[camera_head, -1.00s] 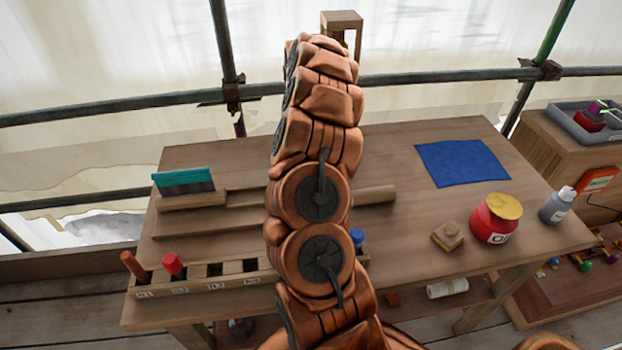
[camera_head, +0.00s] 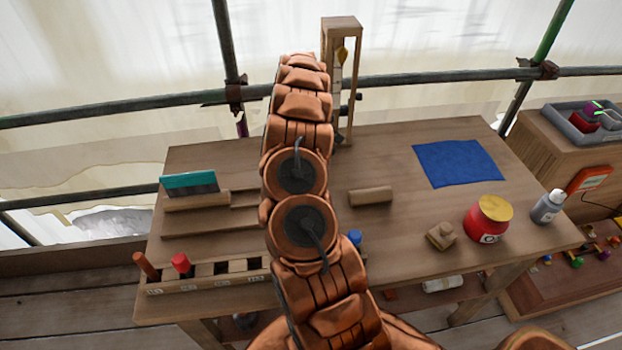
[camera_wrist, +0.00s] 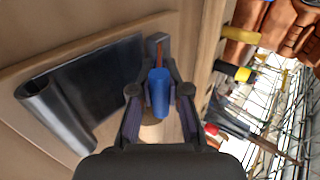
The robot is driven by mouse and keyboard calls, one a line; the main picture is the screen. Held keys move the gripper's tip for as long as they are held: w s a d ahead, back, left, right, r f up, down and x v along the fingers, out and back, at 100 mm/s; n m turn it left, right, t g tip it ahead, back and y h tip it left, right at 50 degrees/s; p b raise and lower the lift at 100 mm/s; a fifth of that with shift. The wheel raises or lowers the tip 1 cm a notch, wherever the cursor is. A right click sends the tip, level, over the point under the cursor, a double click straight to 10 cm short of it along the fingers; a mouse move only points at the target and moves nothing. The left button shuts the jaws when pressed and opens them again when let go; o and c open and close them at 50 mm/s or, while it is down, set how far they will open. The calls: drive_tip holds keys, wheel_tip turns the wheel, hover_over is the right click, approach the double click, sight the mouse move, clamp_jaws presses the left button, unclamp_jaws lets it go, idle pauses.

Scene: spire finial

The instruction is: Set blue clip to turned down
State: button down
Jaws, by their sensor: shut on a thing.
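The blue clip (camera_wrist: 158,95) shows in the wrist view, at a small grey bracket (camera_wrist: 159,46) with a thin orange strip. My gripper (camera_wrist: 159,90) has a finger on each side of the clip and is shut on it. The clip points toward my palm in this view. A dark metal sheet (camera_wrist: 85,95) with a curled edge lies on the wooden board to the left. In the head view my arm hides the gripper, and I cannot make out the clip there.
The wooden bench (camera_head: 400,250) carries a teal-backed brush (camera_head: 188,182), a wooden roller (camera_head: 370,196), a blue cloth (camera_head: 460,163), a red jar (camera_head: 487,220) and a grey bottle (camera_head: 547,207). A slotted rack (camera_head: 205,282) lines the front left. A wooden stand (camera_head: 343,25) rises at the back.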

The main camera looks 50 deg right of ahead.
idle(0.4)
drive_tip(key=c, duration=1.4)
unclamp_jaws()
drive_tip(key=shift+o, duration=0.2)
drive_tip(key=shift+s+a+t+h+b, duration=0.15)
drive_tip(key=shift+t+h+b, duration=0.15)
drive_tip(key=shift+b, duration=0.85)
